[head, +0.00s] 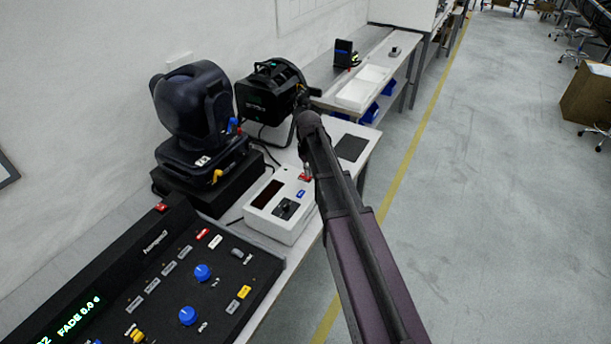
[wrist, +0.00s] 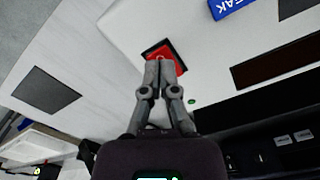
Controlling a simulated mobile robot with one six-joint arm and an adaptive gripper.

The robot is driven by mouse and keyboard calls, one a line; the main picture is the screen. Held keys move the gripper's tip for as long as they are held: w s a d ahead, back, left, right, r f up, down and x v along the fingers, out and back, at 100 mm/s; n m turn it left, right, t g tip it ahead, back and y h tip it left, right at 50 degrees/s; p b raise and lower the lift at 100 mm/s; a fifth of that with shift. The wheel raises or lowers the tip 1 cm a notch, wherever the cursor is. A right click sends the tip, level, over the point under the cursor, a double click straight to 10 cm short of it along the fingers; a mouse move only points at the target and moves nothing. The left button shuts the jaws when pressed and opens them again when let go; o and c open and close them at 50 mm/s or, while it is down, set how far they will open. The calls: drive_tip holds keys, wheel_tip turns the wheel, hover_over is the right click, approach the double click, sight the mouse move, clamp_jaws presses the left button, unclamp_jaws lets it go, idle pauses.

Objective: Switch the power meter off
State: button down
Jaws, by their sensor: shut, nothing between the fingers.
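The power meter is a white box (head: 268,222) on the bench, with a dark display (head: 267,194), a black knob (head: 286,208) and a blue button (head: 301,193). Its red rocker switch (head: 305,178) is at the far right corner of the top. In the wrist view the red switch (wrist: 178,63) sits in a black frame, partly hidden by my fingertips. My gripper (wrist: 157,64) is shut and empty, its tips over the switch; I cannot tell whether they touch. The display (wrist: 275,66) shows no digits in the wrist view.
A black moving-head lamp (head: 195,115) stands left of the meter and a black par can (head: 268,92) behind it. A lighting console (head: 165,270) is in front. A dark flat pad (head: 351,148) lies to the right. The aisle floor (head: 470,190) is clear.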

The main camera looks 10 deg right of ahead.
sight(308, 178)
drive_tip(key=shift+r+p, duration=2.8)
drive_tip(key=shift+r, duration=0.25)
drive_tip(key=shift+s, duration=0.1)
drive_tip(key=s+m, duration=0.3)
drive_tip(key=s, duration=1.9)
drive_tip(key=shift+s+a+m, duration=0.25)
drive_tip(key=shift+a+m, duration=0.15)
drive_tip(key=shift+a, duration=0.05)
